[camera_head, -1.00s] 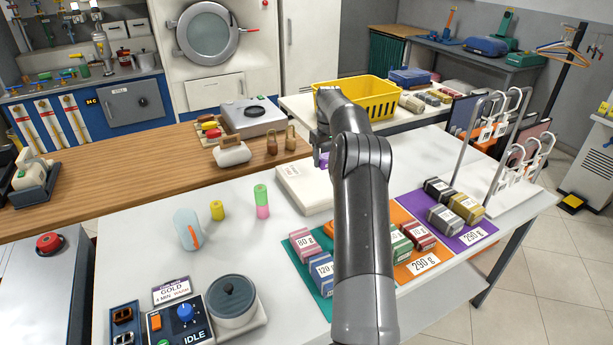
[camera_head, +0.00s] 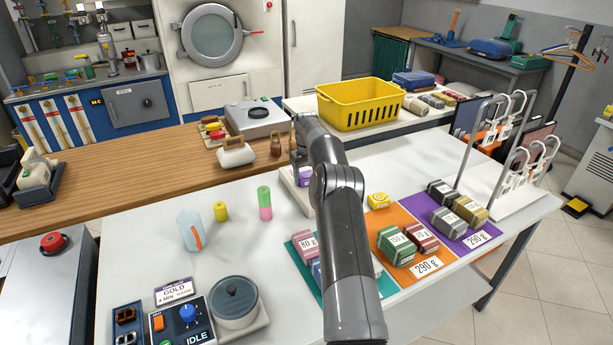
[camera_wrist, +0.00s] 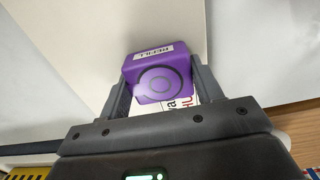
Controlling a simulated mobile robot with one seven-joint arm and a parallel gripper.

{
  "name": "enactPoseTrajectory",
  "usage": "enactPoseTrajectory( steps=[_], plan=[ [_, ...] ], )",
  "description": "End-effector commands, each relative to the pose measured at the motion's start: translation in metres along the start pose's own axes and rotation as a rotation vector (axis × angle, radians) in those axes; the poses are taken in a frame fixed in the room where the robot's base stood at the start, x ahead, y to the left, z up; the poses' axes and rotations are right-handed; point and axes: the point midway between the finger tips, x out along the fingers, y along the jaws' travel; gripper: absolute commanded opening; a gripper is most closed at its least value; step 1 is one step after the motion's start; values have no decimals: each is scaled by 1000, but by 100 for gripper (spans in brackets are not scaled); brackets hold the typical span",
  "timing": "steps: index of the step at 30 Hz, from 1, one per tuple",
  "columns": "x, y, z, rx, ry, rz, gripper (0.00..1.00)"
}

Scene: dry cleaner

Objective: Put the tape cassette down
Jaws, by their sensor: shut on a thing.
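The tape cassette is a purple block with a ring on its face and a white label on one edge; it shows in the wrist view (camera_wrist: 158,76) between my fingers. In the head view the cassette (camera_head: 305,177) is a small purple patch, partly hidden by my arm. My gripper (camera_wrist: 160,92) is shut on it. The cassette is over or on a flat white slab (camera_head: 289,192) on the white table. Printed lettering shows beside it in the wrist view. I cannot tell whether the cassette touches the slab.
Teal, orange (camera_head: 398,221) and purple (camera_head: 474,237) mats with small labelled blocks lie to the right; a yellow block (camera_head: 378,201) sits near the orange one. A yellow basket (camera_head: 372,120) stands behind.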

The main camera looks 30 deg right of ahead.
Motion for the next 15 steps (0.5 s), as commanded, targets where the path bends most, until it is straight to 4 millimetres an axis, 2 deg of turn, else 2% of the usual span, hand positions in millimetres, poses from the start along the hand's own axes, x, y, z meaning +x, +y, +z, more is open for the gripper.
enactPoseTrajectory(
  steps=[8, 9, 15],
  plan=[
    [3, 0, 0, 0, 0, 1, 36],
    [2, 0, 0, 0, 0, 1, 62],
    [2, 0, 0, -1, 0, 0, 78]
  ],
)
